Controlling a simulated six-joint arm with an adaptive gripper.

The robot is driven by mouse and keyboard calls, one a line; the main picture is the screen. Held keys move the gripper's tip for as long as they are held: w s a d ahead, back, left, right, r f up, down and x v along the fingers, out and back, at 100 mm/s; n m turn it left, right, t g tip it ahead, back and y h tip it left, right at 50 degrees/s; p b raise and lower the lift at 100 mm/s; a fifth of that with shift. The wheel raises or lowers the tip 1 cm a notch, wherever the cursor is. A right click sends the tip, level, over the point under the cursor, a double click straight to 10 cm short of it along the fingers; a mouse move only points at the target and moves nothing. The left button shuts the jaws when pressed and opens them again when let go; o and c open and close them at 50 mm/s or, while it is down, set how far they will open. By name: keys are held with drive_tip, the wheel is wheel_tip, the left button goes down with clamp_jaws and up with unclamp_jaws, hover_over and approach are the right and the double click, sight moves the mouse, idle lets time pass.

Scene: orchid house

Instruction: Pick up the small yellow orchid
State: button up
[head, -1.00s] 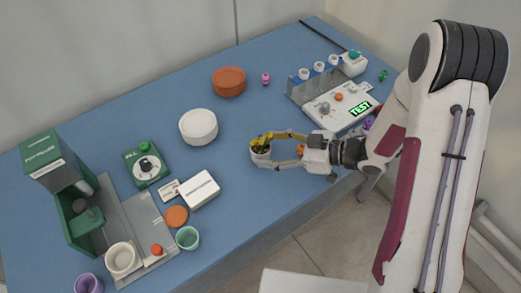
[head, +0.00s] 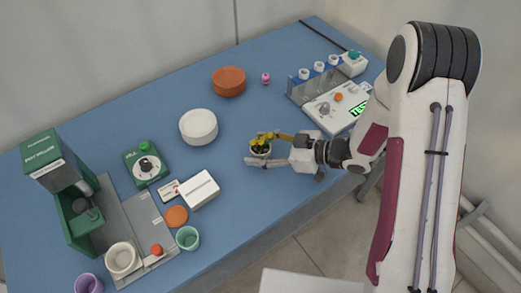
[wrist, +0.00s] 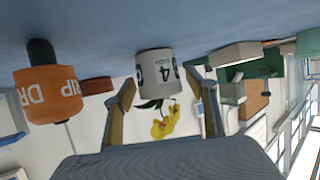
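The small yellow orchid (head: 264,139) stands in a small pale pot (head: 260,152) near the table's front edge. In the wrist view its white pot (wrist: 157,68) is marked with a 4, and the yellow flowers (wrist: 163,123) show in the inverted picture. My gripper (head: 259,148) is open, with one finger on each side of the pot. In the wrist view gaps show between the pot and both fingers (wrist: 160,82). The pot appears to stand on the table.
A white round dish (head: 198,127), a terracotta dish (head: 229,81) and a white box (head: 199,190) stand around. The rack and panel (head: 335,100) are at back right. Blue table behind the orchid is clear.

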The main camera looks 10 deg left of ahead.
sight(260, 142)
drive_tip(key=c, duration=0.9)
drive_tip(key=shift+c, duration=0.4)
drive_tip(key=shift+r, duration=0.15)
drive_tip(key=shift+o, duration=0.2)
drive_tip(key=shift+r, duration=4.85)
